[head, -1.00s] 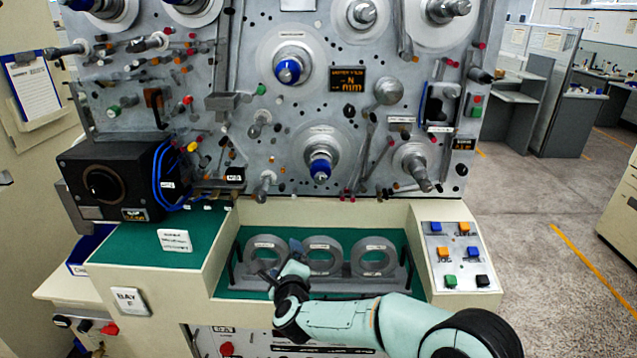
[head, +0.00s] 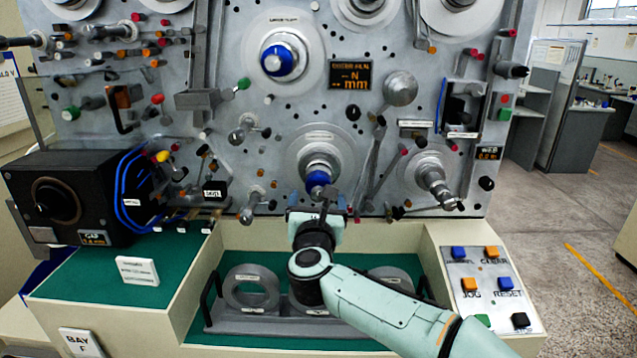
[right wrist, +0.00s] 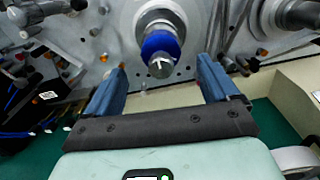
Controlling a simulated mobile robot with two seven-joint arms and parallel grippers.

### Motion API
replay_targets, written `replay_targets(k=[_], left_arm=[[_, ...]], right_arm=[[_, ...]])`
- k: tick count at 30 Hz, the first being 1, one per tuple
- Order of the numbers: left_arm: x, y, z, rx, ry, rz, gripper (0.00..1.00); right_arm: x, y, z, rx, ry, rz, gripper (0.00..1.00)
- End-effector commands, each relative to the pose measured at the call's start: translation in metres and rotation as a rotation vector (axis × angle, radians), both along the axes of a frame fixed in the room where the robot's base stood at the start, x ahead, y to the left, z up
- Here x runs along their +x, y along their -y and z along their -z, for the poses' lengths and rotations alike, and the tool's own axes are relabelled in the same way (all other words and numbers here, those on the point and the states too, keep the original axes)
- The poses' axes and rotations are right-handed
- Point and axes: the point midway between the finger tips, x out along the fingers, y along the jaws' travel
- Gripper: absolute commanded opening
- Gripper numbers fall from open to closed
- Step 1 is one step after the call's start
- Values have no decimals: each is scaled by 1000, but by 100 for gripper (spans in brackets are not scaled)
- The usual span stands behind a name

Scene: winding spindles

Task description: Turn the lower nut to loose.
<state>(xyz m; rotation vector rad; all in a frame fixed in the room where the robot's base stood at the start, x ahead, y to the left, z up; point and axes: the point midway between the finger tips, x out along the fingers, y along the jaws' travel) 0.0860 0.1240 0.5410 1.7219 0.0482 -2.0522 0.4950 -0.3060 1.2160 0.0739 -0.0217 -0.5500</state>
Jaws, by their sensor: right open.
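The lower nut (head: 318,179) is a blue knob on the lower spindle of the grey panel. It also shows in the right wrist view (right wrist: 160,44), with a grey shaft end and a white mark at its front. My right gripper (head: 318,200) is just below and in front of it in the head view. In the right wrist view the gripper (right wrist: 162,68) has its two blue fingers wide apart, with the nut beyond and between their tips. Nothing is between the fingers. My left gripper is not in view.
The upper spindle has a similar blue nut (head: 278,60). Grey rings stand in a rack (head: 252,325) on the green shelf, partly behind my right arm. Pegs and levers stick out around the lower spindle. A button panel (head: 488,285) is at the right.

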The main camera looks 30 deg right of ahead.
Motion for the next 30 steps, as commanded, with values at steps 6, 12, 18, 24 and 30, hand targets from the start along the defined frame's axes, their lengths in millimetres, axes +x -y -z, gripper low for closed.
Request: replay_targets(k=[6, 12, 18, 24, 30], left_arm=[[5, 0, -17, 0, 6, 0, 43], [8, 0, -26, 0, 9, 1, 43], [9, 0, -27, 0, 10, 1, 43], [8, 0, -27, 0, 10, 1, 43], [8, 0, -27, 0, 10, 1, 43]], right_arm=[[40, 24, -2, -1, -2, 2, 88], [60, 37, -1, -3, -2, 0, 88], [66, 40, 0, -2, -1, -1, 88], [66, 40, 0, -2, -1, -1, 88], [66, 40, 0, -2, -1, 0, 36]])
